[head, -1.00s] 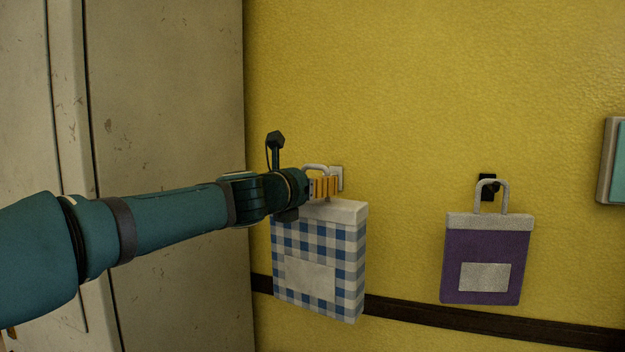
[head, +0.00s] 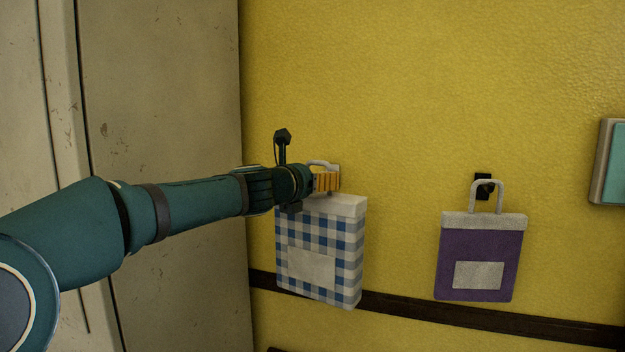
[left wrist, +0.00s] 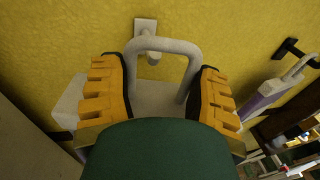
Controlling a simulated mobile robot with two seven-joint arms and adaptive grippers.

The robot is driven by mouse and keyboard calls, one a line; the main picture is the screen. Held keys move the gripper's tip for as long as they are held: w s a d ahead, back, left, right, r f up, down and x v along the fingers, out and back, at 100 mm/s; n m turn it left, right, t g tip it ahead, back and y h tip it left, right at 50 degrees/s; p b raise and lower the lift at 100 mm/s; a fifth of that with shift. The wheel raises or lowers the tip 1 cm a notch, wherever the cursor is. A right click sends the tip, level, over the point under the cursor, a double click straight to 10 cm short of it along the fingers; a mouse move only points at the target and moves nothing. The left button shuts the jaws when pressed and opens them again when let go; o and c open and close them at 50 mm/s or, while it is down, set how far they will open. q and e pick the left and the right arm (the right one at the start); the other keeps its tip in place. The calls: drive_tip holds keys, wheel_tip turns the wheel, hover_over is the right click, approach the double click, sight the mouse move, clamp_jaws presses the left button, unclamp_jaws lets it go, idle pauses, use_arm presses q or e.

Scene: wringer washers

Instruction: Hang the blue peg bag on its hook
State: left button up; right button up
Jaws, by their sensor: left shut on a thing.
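The blue-and-white checked peg bag (head: 312,238) hangs upright from my left gripper (head: 327,182), close to the yellow wall. The gripper is shut on the bag at its pale loop handle (head: 321,163). In the left wrist view the handle (left wrist: 170,46) rises between the two orange fingers (left wrist: 160,68). A pale wall hook (left wrist: 146,27) is directly behind the handle, and its peg end shows inside the loop's outline. I cannot tell whether the loop rests on the peg. In the head view the hook is mostly hidden behind the handle and fingers. My right gripper is out of view.
A purple bag (head: 475,265) hangs on a black hook (head: 483,183) to the right. A tall beige cabinet (head: 165,70) stands at the left. A teal panel in a frame (head: 614,165) is at the right edge. A dark rail (head: 430,310) runs along the wall.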

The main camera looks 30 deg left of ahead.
use_arm(q)
drive_tip(key=shift+w+a+p, duration=0.2)
drive_tip(key=shift+w, duration=0.7)
drive_tip(key=shift+w+a+p, duration=0.15)
drive_tip(key=shift+w+a, duration=0.1)
drive_tip(key=shift+w, duration=0.7)
drive_tip(key=shift+w+a+p, duration=0.2)
drive_tip(key=shift+w, duration=0.7)
drive_tip(key=shift+f+b, duration=1.45)
drive_tip(key=o, duration=1.2)
drive_tip(key=shift+s, duration=0.1)
